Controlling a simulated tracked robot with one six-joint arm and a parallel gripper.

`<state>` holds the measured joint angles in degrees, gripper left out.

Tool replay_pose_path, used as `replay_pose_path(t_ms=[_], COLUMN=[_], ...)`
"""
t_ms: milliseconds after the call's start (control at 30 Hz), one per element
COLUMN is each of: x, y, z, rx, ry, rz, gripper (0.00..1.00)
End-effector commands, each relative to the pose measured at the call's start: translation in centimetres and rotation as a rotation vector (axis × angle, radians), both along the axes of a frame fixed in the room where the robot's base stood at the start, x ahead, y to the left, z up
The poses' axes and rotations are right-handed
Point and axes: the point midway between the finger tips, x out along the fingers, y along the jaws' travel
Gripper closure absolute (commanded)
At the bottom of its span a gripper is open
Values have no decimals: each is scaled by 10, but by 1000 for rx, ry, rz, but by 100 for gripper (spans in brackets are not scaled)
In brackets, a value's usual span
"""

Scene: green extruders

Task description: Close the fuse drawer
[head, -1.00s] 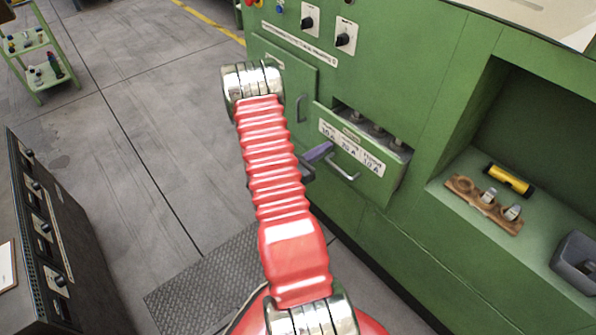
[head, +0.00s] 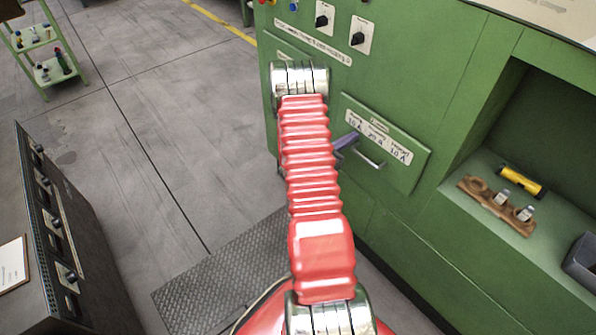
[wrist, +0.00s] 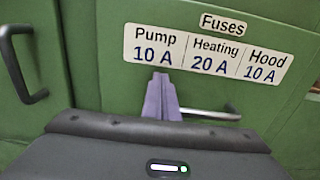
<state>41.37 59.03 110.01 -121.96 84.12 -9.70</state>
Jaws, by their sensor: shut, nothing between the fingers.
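The green fuse drawer front (head: 408,176) carries a white label reading Fuses, with Pump 10 A, Heating 20 A and Hood 10 A. Its inside is hidden, and no opening shows above its top edge in the head view. The drawer's metal handle (head: 369,159) also shows in the wrist view (wrist: 212,114), partly behind my fingers. My gripper (head: 347,140) has purple fingers held together with nothing between them. In the wrist view the fingertips (wrist: 161,78) are at the drawer front, just below the label and left of the handle's middle. I cannot tell whether they touch it.
A dark door handle (wrist: 17,68) is left of the drawer in the wrist view. A niche at the right holds a yellow cylinder (head: 522,180) and a wooden holder (head: 470,188) with small fuses. A grey control desk (head: 62,230) stands at the left. The floor between is clear.

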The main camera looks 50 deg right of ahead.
Motion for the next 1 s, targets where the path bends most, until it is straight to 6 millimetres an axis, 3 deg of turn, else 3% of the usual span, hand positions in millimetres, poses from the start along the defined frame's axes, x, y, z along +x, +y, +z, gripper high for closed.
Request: replay_pose_path(t_ms=[33,133,367,1000], x=[0,1,2,17], y=[-8,-8,4,107], z=[2,2,2,0], rx=[-1,-1,-1,-2], ry=[-11,-11,-10,0], rz=[-1,0,1,4], gripper=[100,100,100,100])
